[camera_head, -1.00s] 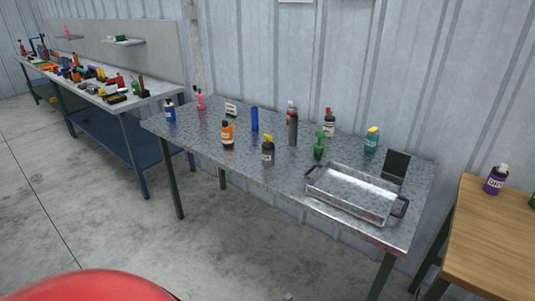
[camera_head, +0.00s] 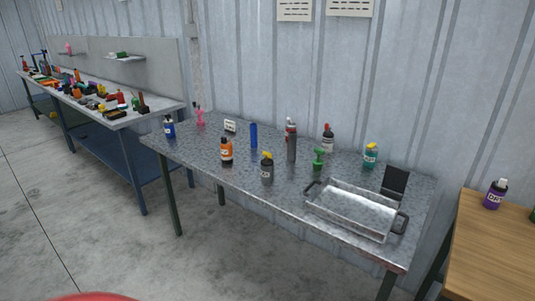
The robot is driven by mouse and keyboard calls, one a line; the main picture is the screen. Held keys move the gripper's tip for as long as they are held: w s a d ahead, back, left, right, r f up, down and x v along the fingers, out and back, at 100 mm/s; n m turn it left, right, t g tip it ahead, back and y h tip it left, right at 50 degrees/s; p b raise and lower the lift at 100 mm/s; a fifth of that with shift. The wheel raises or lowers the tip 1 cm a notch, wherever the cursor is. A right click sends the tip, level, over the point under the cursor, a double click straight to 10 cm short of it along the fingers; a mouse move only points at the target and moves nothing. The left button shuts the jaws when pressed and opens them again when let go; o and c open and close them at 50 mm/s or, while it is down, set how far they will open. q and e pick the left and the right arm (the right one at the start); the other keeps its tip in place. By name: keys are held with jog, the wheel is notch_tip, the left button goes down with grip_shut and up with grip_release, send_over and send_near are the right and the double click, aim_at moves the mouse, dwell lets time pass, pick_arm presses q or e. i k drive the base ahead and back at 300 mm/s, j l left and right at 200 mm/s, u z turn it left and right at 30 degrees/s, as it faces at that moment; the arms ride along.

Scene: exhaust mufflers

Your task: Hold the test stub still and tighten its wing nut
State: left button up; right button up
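Neither of my grippers is in view. I cannot pick out the test stub or its wing nut for certain at this size. On the grey metal table (camera_head: 215,170) stand a blue upright cylinder (camera_head: 253,135), a dark grey upright cylinder (camera_head: 291,147) and a small green piece (camera_head: 318,159) with a wider top. A pink piece (camera_head: 199,117) stands at the table's back left. All stand apart from my arms.
An open metal tray (camera_head: 350,220) with dark handles sits at the table's right end. Several bottles stand around, including an orange one (camera_head: 226,150) and a yellow-topped one (camera_head: 267,168). A wooden table (camera_head: 490,250) is at right, a cluttered workbench (camera_head: 150,106) at left.

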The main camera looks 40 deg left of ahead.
aim_at(268, 155)
jog(key=j+z, duration=0.1)
jog(key=j, duration=0.8)
jog(key=j+z, duration=0.15)
jog(key=j, duration=0.75)
jog(key=j+z, duration=0.1)
jog(key=j, duration=0.8)
jog(key=j+z, duration=0.15)
jog(key=j, duration=0.75)
jog(key=k+j+z, duration=0.1)
jog(key=j, duration=0.8)
